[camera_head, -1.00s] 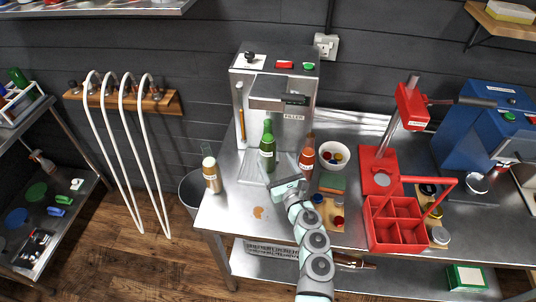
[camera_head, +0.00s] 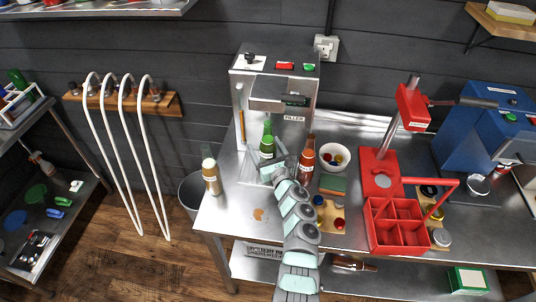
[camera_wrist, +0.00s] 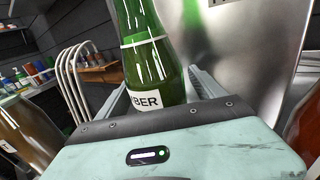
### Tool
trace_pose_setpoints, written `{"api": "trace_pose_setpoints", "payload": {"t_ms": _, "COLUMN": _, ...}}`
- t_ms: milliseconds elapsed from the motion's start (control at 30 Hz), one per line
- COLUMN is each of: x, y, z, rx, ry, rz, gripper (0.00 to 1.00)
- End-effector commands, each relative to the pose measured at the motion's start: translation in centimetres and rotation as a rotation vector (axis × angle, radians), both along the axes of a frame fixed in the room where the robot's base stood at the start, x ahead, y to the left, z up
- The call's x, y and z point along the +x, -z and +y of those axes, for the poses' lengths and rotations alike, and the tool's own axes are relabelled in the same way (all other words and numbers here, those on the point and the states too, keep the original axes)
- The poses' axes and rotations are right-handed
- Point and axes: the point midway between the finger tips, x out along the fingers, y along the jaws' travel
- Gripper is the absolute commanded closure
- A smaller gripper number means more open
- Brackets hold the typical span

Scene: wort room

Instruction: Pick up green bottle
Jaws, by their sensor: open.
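The green bottle (camera_head: 267,142) stands upright on the steel table in front of the filler machine. In the wrist view the green bottle (camera_wrist: 154,62) stands between the two open fingers of my gripper (camera_wrist: 162,90), with a pale label on its lower body. In the head view my gripper (camera_head: 271,168) is at the bottle's lower part and hides its base. The fingers lie on either side of the bottle. I cannot tell whether either finger touches it.
A brown bottle (camera_head: 306,160) stands close on the right, and a cream-and-brown bottle (camera_head: 211,175) on the left. The filler machine (camera_head: 278,92) is directly behind. A white bowl (camera_head: 334,147), a green sponge (camera_head: 333,184) and a red crate (camera_head: 396,230) are further right.

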Motion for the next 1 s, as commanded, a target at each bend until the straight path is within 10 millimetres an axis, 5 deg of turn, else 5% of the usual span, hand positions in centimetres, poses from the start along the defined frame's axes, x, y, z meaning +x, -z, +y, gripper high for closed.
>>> {"api": "trace_pose_setpoints", "payload": {"t_ms": 300, "x": 0.28, "y": -0.14, "z": 0.14, "rx": -0.001, "ry": -0.001, "rz": -0.003, "gripper": 0.21}}
{"api": "trace_pose_setpoints", "payload": {"t_ms": 1000, "x": 0.27, "y": -0.15, "z": 0.13, "rx": 0.000, "ry": -0.001, "rz": -0.002, "gripper": 0.79}}
